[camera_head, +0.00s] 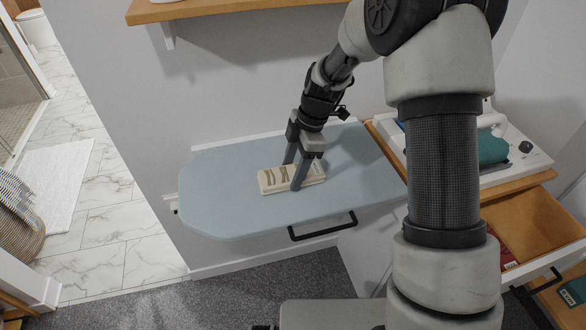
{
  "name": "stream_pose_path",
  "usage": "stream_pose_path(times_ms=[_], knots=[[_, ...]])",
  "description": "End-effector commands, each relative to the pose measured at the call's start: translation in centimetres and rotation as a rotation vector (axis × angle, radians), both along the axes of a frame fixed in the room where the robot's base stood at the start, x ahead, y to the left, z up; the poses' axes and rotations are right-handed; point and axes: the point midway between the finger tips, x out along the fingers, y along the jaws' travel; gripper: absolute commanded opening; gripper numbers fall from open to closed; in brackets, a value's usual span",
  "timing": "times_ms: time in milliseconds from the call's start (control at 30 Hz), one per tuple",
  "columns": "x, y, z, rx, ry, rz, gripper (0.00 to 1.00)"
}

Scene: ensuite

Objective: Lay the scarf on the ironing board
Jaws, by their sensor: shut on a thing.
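The scarf (270,179) is a cream, folded flat bundle with darker wavy marks on its top. It lies on, or just above, the left-middle of the pale blue ironing board (220,210); I cannot tell whether it touches. My gripper (297,186) points down over the board with its two fingers on either side of the scarf, shut on it. The fingers and wrist hide part of the scarf's middle.
A wooden shelf (220,10) hangs above the board. At the right, an open drawer (535,230) and a white counter unit with a teal-and-white iron (490,148) stand close to my arm. A black handle (322,228) fronts the board.

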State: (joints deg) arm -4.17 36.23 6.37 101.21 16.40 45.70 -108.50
Motion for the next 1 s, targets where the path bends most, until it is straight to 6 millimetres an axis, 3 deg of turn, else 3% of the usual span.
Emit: stream_pose_path(times_ms=[100, 133, 233, 633, 1000], knots=[[0.0, 0.0, -0.5, 0.000, 0.000, 0.000, 0.30], [0.0, 0.0, -0.3, 0.000, 0.000, 0.000, 0.59], [0.0, 0.0, -0.2, 0.000, 0.000, -0.001, 0.73], [0.1, -0.2, 0.6, 0.001, -0.003, -0.002, 0.73], [0.7, -2.1, 7.9, 0.001, -0.004, -0.002, 0.73]])
